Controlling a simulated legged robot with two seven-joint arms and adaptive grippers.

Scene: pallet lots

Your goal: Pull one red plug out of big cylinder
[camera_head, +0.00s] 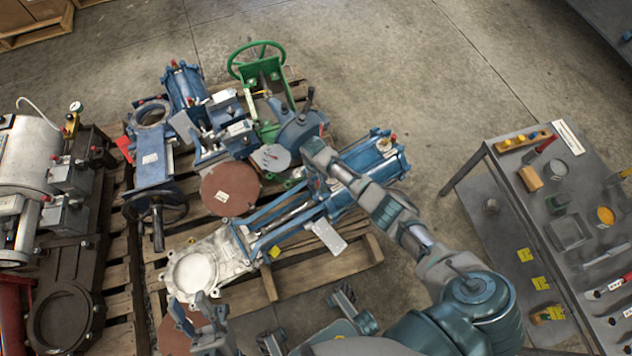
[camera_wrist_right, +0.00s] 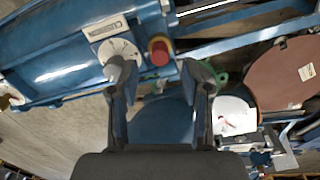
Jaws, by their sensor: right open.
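The big blue cylinder (camera_head: 372,170) lies on a pallet in the head view, with a red plug (camera_head: 393,138) at its far end. In the right wrist view the cylinder (camera_wrist_right: 60,55) fills the upper left. Another red plug (camera_wrist_right: 158,52) sits upright in its blue end block, ahead of and between my right fingertips. My right gripper (camera_wrist_right: 162,85) is open and empty, one finger on each side of the plug's line. In the head view the right gripper (camera_head: 318,172) is partly hidden by its own wrist. My left gripper (camera_head: 196,312) is open and empty at the bottom.
A white valve flange (camera_head: 195,272) and brown discs (camera_head: 230,190) lie on the pallet. A green handwheel (camera_head: 257,58) stands behind. A grey tool table (camera_head: 545,200) is at the right. Silver machinery (camera_head: 28,155) is at the left. Bare floor lies between pallet and table.

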